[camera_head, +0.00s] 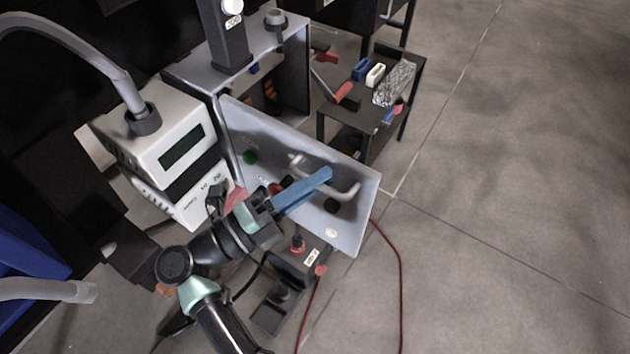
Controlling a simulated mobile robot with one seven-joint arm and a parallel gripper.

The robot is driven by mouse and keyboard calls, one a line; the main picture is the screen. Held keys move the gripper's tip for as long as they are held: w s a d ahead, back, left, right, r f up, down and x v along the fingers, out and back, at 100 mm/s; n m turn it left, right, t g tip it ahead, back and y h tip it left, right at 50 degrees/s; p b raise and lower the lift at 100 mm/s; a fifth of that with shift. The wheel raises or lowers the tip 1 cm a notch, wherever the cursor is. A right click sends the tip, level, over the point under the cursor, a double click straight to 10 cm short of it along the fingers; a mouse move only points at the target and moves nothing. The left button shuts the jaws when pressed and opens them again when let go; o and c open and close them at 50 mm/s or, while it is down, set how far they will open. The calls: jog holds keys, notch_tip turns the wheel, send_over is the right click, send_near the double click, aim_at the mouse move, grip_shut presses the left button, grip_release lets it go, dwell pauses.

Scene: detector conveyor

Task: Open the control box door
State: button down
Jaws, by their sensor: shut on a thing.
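The control box (185,75) is a grey metal cabinet at the upper middle of the head view. Its door (352,225) is a light grey panel standing open, swung out from the box towards me, with buttons on its face. A pale bar handle (345,192) is on the door. My gripper (326,176) has blue fingers and is shut on the door handle, with its fingers across the middle of the bar. The fingers hide part of the handle and of the door face.
White instruments (160,125) with a display stand left of the door. A small black table (340,122) with several small items stands behind it. A black box (285,270) and a red cable (401,270) lie below the door. The floor to the right is clear.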

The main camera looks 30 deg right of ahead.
jog(key=c, duration=1.2)
grip_release()
jog(key=shift+w, duration=0.1)
jog(key=shift+o, duration=0.2)
jog(key=s+a+f+b, duration=0.1)
jog(key=a+f+b, duration=0.1)
jog(key=a, duration=1)
jog(key=shift+a+b, duration=0.3)
jog(key=shift+b, duration=0.15)
jog(key=shift+f, duration=0.1)
